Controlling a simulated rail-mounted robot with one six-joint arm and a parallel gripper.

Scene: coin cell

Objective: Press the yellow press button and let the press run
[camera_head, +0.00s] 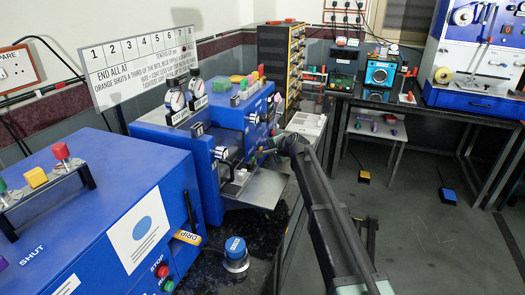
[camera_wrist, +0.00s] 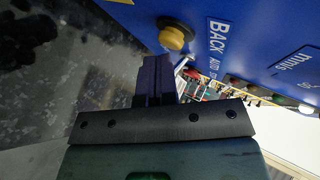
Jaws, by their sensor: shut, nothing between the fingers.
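The yellow button (camera_wrist: 173,37), round with a dark collar, sits on a blue panel marked BACK at the upper middle of the wrist view. My gripper (camera_wrist: 155,62) is shut and empty. Its dark fingertips appear just below and left of the button in that picture, with a visible gap. In the head view my gripper (camera_head: 258,154) is at the front right of the blue machine (camera_head: 203,150) with gauges. I cannot make out the yellow button there, and cannot tell the exact depth between fingertips and button.
A blue box (camera_head: 90,215) with coloured knobs stands at near left. A blue round knob (camera_head: 236,248) stands on the dark bench near it. A metal tray (camera_head: 262,188) juts out below my gripper. Open floor (camera_head: 425,225) lies to the right.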

